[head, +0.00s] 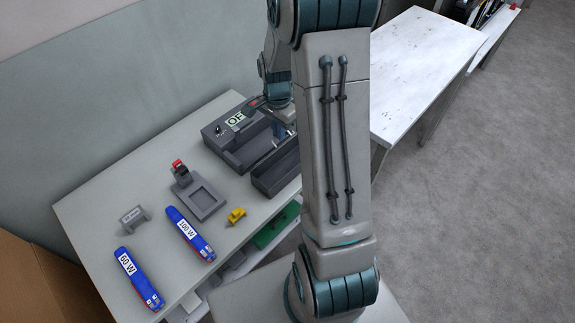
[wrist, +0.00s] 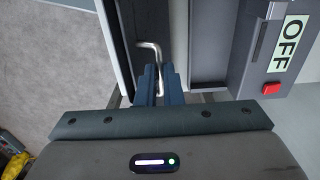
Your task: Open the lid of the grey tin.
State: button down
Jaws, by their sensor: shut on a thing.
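My gripper (wrist: 158,88) is shut on a bent silvery metal handle (wrist: 151,47) in the wrist view. In the head view a long grey box (head: 268,185), which may be the grey tin, lies on the table beside a grey unit with an OFF label (head: 222,140). I cannot tell how far any lid is open.
A white table (head: 420,70) stands beyond my arm.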

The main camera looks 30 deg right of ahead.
jog(key=shift+w+a, duration=0.15)
jog(key=shift+w, duration=0.2)
jog(key=shift+w+a, duration=0.1)
jog(key=shift+w, duration=0.05)
jog(key=shift+w+a, duration=0.1)
jog(key=shift+w, duration=0.5)
dwell(0.5)
jog(key=shift+w+a, duration=0.25)
jog(key=shift+w, duration=0.15)
